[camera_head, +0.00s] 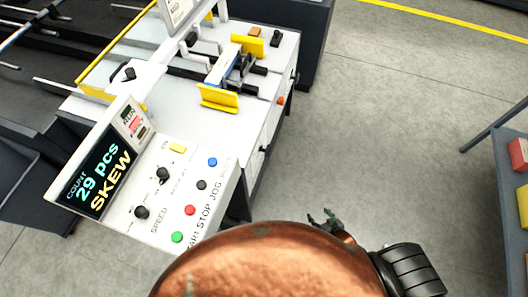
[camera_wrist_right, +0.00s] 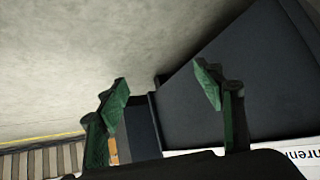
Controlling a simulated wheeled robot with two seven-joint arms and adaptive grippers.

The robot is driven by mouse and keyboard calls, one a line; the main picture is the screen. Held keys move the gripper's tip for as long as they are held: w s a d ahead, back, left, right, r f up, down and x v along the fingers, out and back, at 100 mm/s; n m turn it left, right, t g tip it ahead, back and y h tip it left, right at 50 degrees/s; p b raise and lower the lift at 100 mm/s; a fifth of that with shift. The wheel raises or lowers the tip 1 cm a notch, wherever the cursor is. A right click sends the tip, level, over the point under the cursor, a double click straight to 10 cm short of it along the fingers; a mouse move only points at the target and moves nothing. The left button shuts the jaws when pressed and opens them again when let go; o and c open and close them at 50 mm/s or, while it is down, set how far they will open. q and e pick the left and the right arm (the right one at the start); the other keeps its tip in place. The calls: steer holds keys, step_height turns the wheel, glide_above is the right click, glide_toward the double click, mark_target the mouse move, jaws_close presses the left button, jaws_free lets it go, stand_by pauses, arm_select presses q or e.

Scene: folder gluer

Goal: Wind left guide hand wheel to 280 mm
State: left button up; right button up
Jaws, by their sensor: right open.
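The folder gluer (camera_head: 185,120) stands at the left in the head view. I cannot tell for certain which part is the left guide hand wheel, and no 280 mm reading is legible. A small black knob (camera_head: 129,74) sits on its white top beside a yellow guide rail. My right gripper (camera_head: 325,220) is small in the head view, right of the control panel and partly hidden by my copper-coloured arm. In the right wrist view its green fingers (camera_wrist_right: 163,84) are spread apart with nothing between them. My left gripper is not in view.
The display (camera_head: 98,175) reads "29 pcs SKEW". The control panel (camera_head: 160,200) has knobs and coloured buttons close to my right arm. A rack with coloured boxes (camera_head: 519,154) stands at the right edge. The grey floor (camera_head: 390,120) between is clear.

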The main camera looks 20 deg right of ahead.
steer(key=w+r+t, duration=0.1)
steer(key=w, duration=0.2)
steer(key=w+a+r+t+y+b, duration=0.1)
steer(key=w+r, duration=0.1)
steer(key=w, duration=0.1)
steer(key=w+r+b, duration=0.1)
steer(key=w+r, duration=0.1)
steer(key=w, duration=0.1)
steer(key=shift+w+a+r+t+y, duration=0.15)
steer(key=shift+w+a+t+y, duration=0.2)
steer(key=shift+w+t+y, duration=0.05)
steer(key=n+t+y+b, duration=0.35)
steer(key=y+b, duration=0.55)
steer(key=y, duration=0.4)
glide_toward(268, 152)
steer(key=w+f, duration=0.3)
arm_select(q)
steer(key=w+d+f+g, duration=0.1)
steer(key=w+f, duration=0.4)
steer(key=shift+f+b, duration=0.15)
steer(key=shift+b, duration=0.15)
arm_select(e)
steer(key=shift+n, duration=0.35)
steer(key=shift+s+r+x, duration=0.1)
steer(key=shift+s+x, duration=0.05)
steer(key=shift+x, duration=2)
steer(key=shift+s+r+x, duration=0.1)
steer(key=shift+x, duration=2)
steer(key=shift+a, duration=0.15)
steer(key=shift+c, duration=0.6)
